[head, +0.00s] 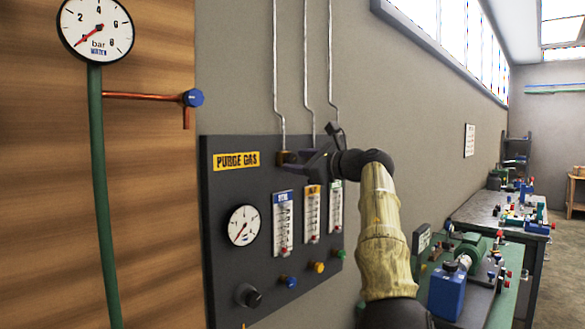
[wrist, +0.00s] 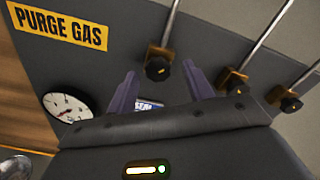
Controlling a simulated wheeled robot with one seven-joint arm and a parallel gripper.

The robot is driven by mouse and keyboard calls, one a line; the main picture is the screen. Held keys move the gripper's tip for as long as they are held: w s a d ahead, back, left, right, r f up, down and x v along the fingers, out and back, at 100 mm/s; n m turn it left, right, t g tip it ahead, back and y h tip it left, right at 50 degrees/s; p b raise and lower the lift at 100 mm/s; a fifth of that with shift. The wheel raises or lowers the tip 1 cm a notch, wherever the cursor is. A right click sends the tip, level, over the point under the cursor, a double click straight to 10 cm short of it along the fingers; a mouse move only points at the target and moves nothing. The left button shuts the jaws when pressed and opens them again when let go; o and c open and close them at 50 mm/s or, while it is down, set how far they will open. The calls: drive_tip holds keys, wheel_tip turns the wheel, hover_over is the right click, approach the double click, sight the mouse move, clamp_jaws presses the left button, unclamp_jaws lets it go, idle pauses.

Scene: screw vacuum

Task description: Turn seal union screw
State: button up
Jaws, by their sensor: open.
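No part in view is labelled as the seal union screw. Several brass fittings with black knobs sit along the top of the dark purge gas panel (head: 222,190), at the feet of thin pipes. The leftmost black knob (wrist: 158,69) shows between my fingertips in the wrist view; its brass body also shows in the head view (head: 286,157). My gripper (wrist: 160,72) is open, its two fingers pointing at the panel top with nothing held. I cannot tell whether the fingers touch the knob. The middle knob (wrist: 235,84) and right knob (wrist: 290,103) lie to the right.
The panel carries a round gauge (head: 242,225), three flow tubes and small coloured knobs below. A large bar gauge (head: 96,28) and a blue-handled tap (head: 193,98) are at left. A green bench with a blue device (head: 449,292) stands at right.

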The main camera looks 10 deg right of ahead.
drive_tip(key=b+v, duration=0.5)
drive_tip(key=v, duration=0.9)
drive_tip(key=shift+b, duration=0.35)
drive_tip(key=shift+s, duration=0.1)
